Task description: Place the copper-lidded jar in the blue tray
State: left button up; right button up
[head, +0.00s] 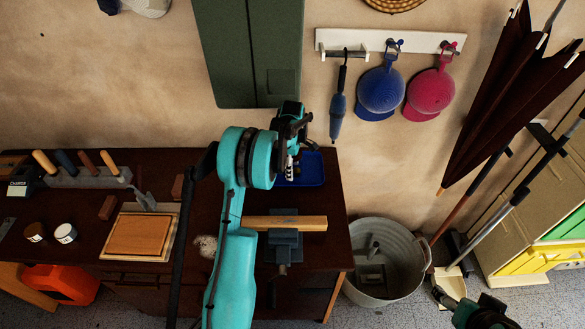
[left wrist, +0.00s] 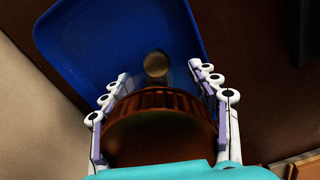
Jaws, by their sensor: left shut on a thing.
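My left gripper (left wrist: 160,100) is shut on a jar with a ribbed copper-brown lid (left wrist: 158,103), seen close up in the left wrist view. The blue tray (left wrist: 95,40) lies beyond the jar there, and a small round brassy thing (left wrist: 156,64) shows just past the lid; I cannot tell what it belongs to. In the head view the left gripper (head: 291,163) is over the left part of the blue tray (head: 312,170), and the arm hides much of the jar. I cannot tell whether the jar touches the tray. My right arm's end (head: 480,312) shows at the bottom right, its fingers unclear.
A wooden bar in a vise (head: 285,243) stands in front of the tray. A dark green cabinet door (head: 250,50) hangs behind it. On the bench's left are a wooden board (head: 138,235), two small jars (head: 50,233) and a tool rack (head: 85,177). A metal bucket (head: 412,255) stands right of the bench.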

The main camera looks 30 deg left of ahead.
pick_arm(q)
jog(key=shift+f, duration=0.15)
jog(key=o, duration=1.6)
jog(key=shift+c, duration=0.2)
